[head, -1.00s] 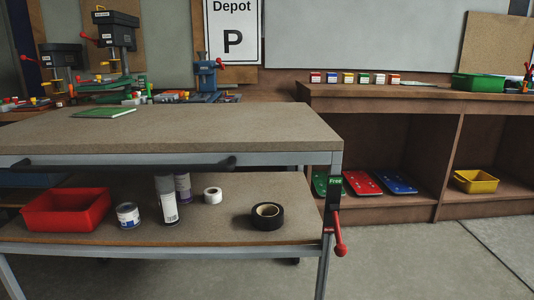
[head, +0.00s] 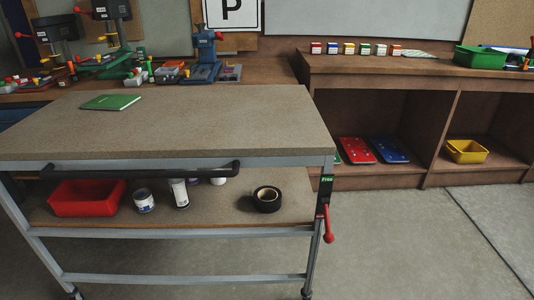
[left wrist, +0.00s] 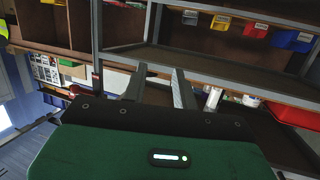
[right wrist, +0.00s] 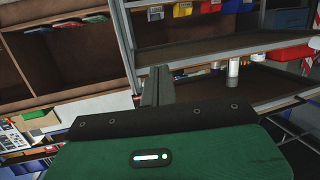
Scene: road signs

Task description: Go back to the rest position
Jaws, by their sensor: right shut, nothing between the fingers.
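Neither gripper shows in the head view. In the left wrist view my left gripper (left wrist: 159,88) has its two fingers apart with nothing between them. In the right wrist view my right gripper (right wrist: 157,86) has its fingers together, shut and empty. Beyond both sets of fingers, shelving and stored items show in the wrist views, with no visible contact. How my arms are folded cannot be seen.
A cart (head: 190,125) stands close in front, with a green book (head: 110,102) on top. Its lower shelf holds a red bin (head: 87,198), cans and black tape (head: 267,198). A wooden bench (head: 420,68) stands behind. The floor (head: 420,245) at right is clear.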

